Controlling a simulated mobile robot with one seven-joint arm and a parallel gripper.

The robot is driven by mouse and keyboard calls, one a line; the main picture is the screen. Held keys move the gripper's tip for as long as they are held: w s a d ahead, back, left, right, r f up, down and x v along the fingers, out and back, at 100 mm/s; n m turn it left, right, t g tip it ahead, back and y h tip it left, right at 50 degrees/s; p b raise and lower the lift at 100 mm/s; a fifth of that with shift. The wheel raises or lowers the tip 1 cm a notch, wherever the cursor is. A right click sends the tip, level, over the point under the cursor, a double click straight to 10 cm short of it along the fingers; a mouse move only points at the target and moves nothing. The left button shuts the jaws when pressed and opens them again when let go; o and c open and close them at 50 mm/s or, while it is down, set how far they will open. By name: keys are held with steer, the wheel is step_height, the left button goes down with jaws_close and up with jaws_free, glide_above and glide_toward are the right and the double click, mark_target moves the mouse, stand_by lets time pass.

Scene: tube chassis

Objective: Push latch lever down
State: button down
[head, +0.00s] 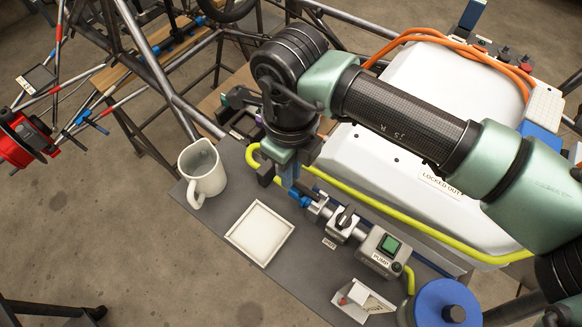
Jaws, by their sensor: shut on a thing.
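My gripper (290,183) points down at the left end of the row of fittings on the dark grey bench. It is shut on a narrow blue piece; my wrist and hand hide most of the grip. A blue fitting (303,200) is right beside the fingertips; I cannot tell whether they touch. To its right, a grey block (341,224) carries a short black lever (346,217) and a small label in front. I cannot tell for certain which part is the latch lever.
A cream mug (204,176) and a square pale tray (259,233) are on the bench (215,225). A grey box with a green button (390,243), a small white bin (360,300) and a blue disc (447,303) are at right. A yellow-green tube (440,258) runs behind.

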steer(key=shift+w+a+f+g+h+b, duration=0.1)
steer(key=shift+a+f+g+h+b, duration=0.15)
steer(key=shift+f+g+h+b, duration=0.7)
steer(key=shift+r, duration=0.15)
steer(key=c, duration=0.9)
jaws_free()
steer(key=shift+w+r, duration=0.1)
steer(key=shift+r, duration=0.1)
steer(key=b+v, duration=0.1)
steer(key=v, duration=1.1)
steer(key=shift+a+r, duration=0.2)
steer(key=shift+r, duration=0.15)
steer(key=shift+s+f, duration=0.1)
steer(key=shift+s, duration=0.15)
